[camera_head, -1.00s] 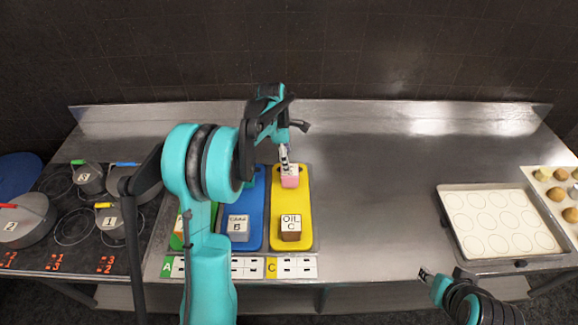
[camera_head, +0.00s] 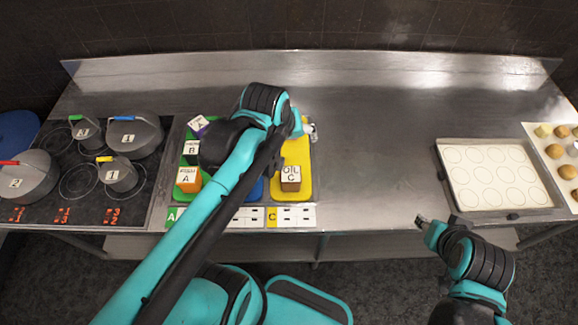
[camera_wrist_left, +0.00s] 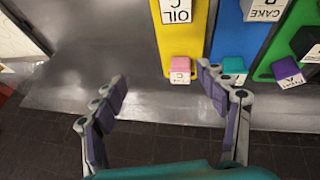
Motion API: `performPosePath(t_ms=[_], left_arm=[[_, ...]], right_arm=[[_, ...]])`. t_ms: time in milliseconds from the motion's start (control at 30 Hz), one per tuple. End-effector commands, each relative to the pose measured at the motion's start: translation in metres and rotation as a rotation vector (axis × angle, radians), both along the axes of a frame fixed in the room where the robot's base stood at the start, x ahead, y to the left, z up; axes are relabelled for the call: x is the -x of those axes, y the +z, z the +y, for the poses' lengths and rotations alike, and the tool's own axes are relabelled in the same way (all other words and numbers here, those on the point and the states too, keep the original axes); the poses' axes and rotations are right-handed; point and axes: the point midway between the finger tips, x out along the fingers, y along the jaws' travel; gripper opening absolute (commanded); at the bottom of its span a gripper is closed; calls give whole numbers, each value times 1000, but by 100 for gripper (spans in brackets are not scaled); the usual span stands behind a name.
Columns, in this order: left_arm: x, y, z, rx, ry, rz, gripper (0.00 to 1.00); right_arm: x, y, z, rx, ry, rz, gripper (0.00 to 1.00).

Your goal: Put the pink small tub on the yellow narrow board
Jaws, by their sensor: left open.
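The pink small tub (camera_wrist_left: 180,65) stands near one end of the yellow narrow board (camera_wrist_left: 179,28) in the left wrist view. The board (camera_head: 296,155) also shows in the head view, but there my left arm hides the tub. My left gripper (camera_wrist_left: 165,92) is open and empty, its two fingers spread apart. The tub lies beyond the fingertips and appears clear of them. In the head view the left gripper (camera_head: 308,131) is near the far end of the yellow board. My right gripper (camera_head: 422,222) is near the counter's front edge, too small to read.
A brown oil box (camera_head: 291,179) stands on the yellow board's near part. Blue (camera_wrist_left: 233,43) and green (camera_wrist_left: 271,67) boards with boxes lie beside it. The stove (camera_head: 72,180) with pots is at left, a baking tray (camera_head: 445,158) at right. Bare counter (camera_head: 375,150) lies between.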

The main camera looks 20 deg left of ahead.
Motion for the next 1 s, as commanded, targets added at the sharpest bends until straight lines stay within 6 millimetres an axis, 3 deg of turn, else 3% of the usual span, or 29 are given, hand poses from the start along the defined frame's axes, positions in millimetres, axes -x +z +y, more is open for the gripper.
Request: performPosePath(t_ms=[33,100,300,767,867,1000], left_arm=[[18,-6,-6,-50,-93,-30,73],[34,-13,-12,-122,-217,-71,73],[60,-29,-20,-258,-431,-140,73],[63,-37,-21,-283,-469,-151,73],[63,-53,-21,-283,-469,-151,73],[63,-89,-21,-283,-468,-151,73]], right_arm=[[0,0,0,0,0,0,40],[0,0,0,0,0,0,40],[0,0,0,0,0,0,40],[0,-6,0,0,0,0,40],[0,-22,0,0,0,0,40],[0,-57,0,0,0,0,40]])
